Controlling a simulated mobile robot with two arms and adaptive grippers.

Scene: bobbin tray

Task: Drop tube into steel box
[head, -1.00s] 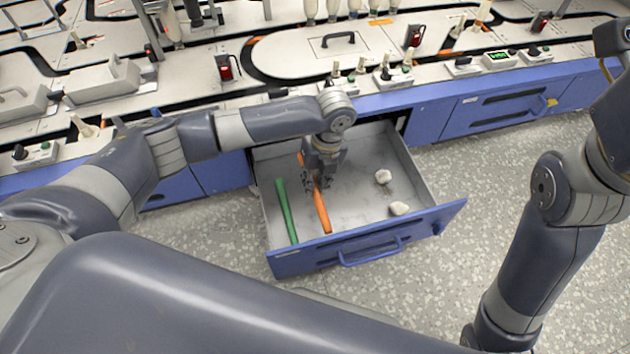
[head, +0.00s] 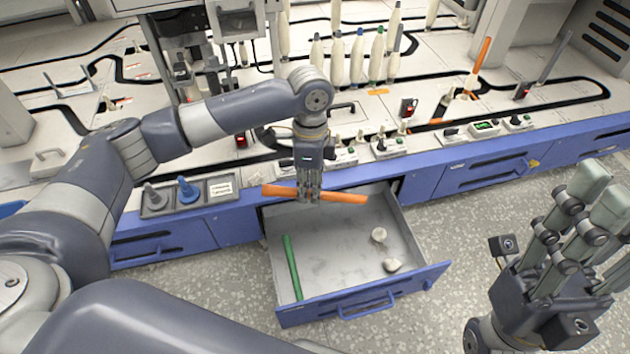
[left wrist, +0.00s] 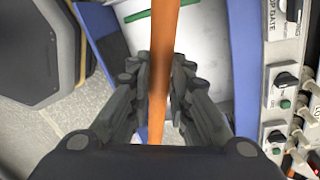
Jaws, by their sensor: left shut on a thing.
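An orange tube (head: 345,198) is gripped across its middle by my left gripper (head: 308,194), which is shut on it. The tube lies roughly level over the back of the open drawer, and both its ends stick out past the fingers. In the left wrist view the tube (left wrist: 166,40) runs up and down between the closed fingers (left wrist: 160,78). The drawer, a grey metal box (head: 335,257) with a blue front, is pulled out below. My right gripper (head: 565,245) is at the lower right, away from the drawer; whether it is open is unclear.
A green tube (head: 291,266) lies along the drawer's left side, and two whitish lumps (head: 391,264) lie at its right. Switch boxes (head: 388,146) line the bench edge behind the drawer. A grey tray with pegs (head: 218,188) is at the left, and bobbins (head: 358,60) stand farther back.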

